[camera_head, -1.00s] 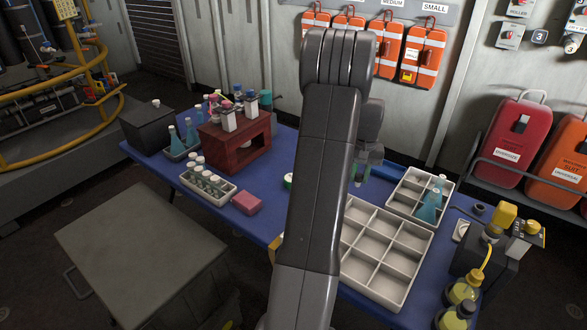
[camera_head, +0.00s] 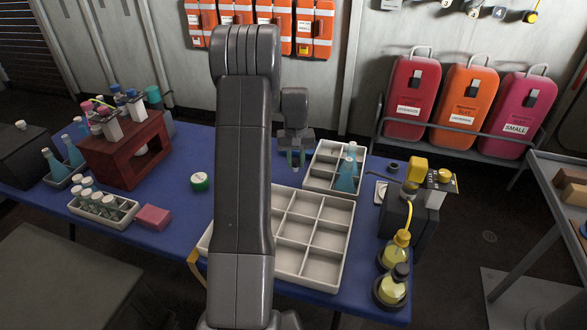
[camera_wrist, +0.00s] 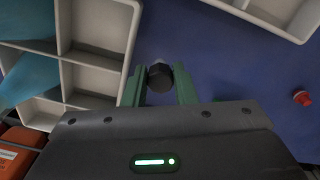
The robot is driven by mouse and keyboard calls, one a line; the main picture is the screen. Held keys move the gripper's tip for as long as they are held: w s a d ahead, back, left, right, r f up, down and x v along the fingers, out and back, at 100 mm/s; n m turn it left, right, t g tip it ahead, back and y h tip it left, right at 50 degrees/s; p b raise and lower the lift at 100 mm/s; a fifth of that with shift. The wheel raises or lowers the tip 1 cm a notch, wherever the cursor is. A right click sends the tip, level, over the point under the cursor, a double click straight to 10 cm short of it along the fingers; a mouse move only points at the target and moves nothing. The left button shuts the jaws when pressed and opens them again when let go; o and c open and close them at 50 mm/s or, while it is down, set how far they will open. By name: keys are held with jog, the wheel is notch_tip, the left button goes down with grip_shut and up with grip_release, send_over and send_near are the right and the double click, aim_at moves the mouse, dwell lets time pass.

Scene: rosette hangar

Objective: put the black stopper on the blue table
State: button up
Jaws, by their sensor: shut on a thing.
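The black stopper (camera_wrist: 160,77) is between the green fingers of my gripper (camera_wrist: 160,84) in the wrist view, with the blue table top (camera_wrist: 215,60) behind it. My gripper is shut on it. In the head view my gripper (camera_head: 296,158) is over the back of the blue table (camera_head: 180,223), just left of a small divided tray. The stopper cannot be made out there. I cannot tell whether it touches the table.
The small tray (camera_head: 318,185) holds blue flasks (camera_head: 347,172). A large divided tray (camera_head: 318,262) lies in front. A green roll (camera_head: 200,181), a pink block (camera_head: 153,217), a vial rack (camera_head: 104,210) and a red-brown stand (camera_head: 125,155) are left. Yellow-liquid bottles (camera_head: 393,284) stand right.

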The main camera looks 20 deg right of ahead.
aim_at(295, 166)
jog(key=shift+f, duration=1.75)
jog(key=shift+f, duration=0.15)
jog(key=o, duration=0.7)
notch_tip(295, 166, up, 12)
jog(key=shift+r, duration=0.2)
jog(key=shift+f, duration=0.1)
